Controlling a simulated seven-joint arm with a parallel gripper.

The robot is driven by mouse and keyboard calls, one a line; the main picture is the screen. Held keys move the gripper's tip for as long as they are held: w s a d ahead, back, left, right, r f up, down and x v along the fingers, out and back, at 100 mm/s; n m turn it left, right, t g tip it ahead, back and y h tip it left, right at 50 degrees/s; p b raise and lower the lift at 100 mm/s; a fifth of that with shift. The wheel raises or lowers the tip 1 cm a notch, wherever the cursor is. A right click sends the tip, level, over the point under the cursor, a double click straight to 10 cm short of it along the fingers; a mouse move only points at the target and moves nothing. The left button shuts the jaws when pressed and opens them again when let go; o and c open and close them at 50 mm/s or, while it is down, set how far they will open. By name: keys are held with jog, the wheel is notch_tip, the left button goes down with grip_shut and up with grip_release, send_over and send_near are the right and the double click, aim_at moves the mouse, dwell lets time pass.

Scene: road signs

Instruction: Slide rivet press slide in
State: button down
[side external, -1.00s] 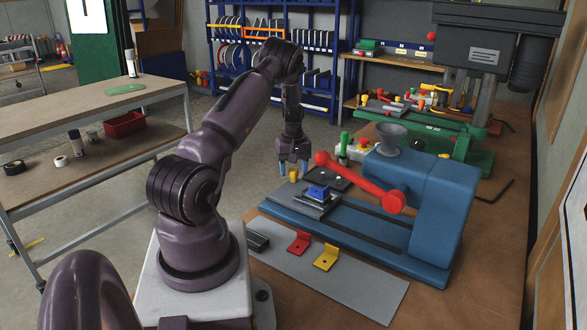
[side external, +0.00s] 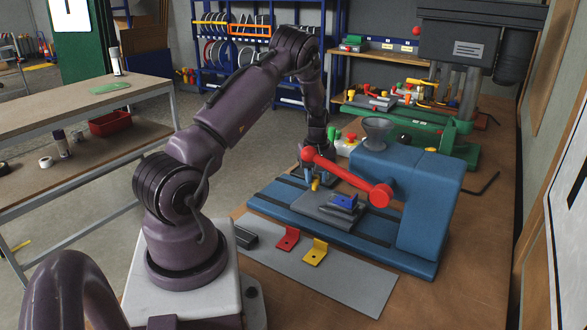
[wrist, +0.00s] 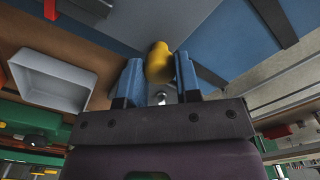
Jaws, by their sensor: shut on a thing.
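The blue rivet press (side external: 425,215) stands on the bench with its long blue base (side external: 275,197) reaching left. A flat grey slide (side external: 318,212) lies on the base, part way toward the press body, carrying a blue bracket on a grey piece (side external: 344,201). The slide's yellow knob (side external: 315,184) is at its left end. My gripper (side external: 319,178) is down at this knob, behind the red lever (side external: 345,176). In the wrist view, the yellow knob (wrist: 159,63) sits between my two blue fingers, which are shut on it. The slide's far end is partly hidden by the lever.
The red lever slants in front of my wrist, close to it. A grey mat (side external: 330,275) in front holds a red bracket (side external: 288,238), a yellow bracket (side external: 315,252) and a dark block (side external: 238,234). A grey funnel (side external: 380,128) tops the press.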

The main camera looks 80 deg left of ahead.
aim_at(325, 193)
jog(key=shift+w+d, duration=1.15)
jog(key=c, duration=0.8)
grip_release()
notch_tip(325, 193, up, 13)
